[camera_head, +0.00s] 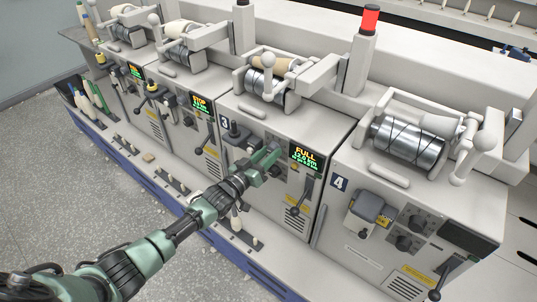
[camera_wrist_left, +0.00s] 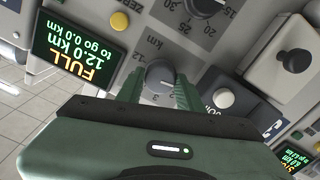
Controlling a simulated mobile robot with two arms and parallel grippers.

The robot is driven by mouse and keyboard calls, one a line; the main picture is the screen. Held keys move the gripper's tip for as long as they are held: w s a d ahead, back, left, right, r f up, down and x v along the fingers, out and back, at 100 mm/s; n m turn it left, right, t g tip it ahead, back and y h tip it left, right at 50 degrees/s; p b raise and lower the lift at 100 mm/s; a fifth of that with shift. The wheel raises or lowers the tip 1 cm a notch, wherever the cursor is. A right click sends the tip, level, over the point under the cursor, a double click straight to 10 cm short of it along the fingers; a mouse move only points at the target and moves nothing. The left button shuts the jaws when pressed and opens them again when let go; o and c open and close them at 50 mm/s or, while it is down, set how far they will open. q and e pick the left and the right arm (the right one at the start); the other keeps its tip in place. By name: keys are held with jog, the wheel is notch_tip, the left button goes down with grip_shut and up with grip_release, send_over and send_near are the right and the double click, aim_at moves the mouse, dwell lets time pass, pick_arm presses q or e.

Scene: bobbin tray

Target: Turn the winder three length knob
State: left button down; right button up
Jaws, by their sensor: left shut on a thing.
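My left gripper (camera_head: 271,163) reaches in from the lower left to the front panel of winder three, under its number 3 plate (camera_head: 225,122). In the left wrist view the green fingers are shut on the grey length knob (camera_wrist_left: 160,76), one on each side. The dial around the knob is marked "km", with numbers such as 12, 3 and 2 showing. In the head view the gripper hides the knob. The winder three display (camera_head: 305,157) reads FULL; in the wrist view the same display (camera_wrist_left: 74,50) shows 12.0 km. My right gripper is not in view.
Another grey knob (camera_wrist_left: 204,5) sits beside the held one, with a yellow button (camera_wrist_left: 119,21) and a pale button (camera_wrist_left: 223,98) nearby. A dark lever (camera_head: 303,192) hangs below the display. A red lamp (camera_head: 370,20) stands above. Winder four (camera_head: 345,215) is at right.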

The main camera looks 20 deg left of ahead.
pick_arm(q)
jog(key=shift+f, duration=0.2)
jog(key=c, duration=0.9)
grip_release()
jog(key=shift+r, duration=0.1)
jog(key=shift+s, duration=0.1)
jog(key=v, duration=0.7)
jog(key=shift+s+a, duration=0.15)
jog(key=shift+s, duration=0.15)
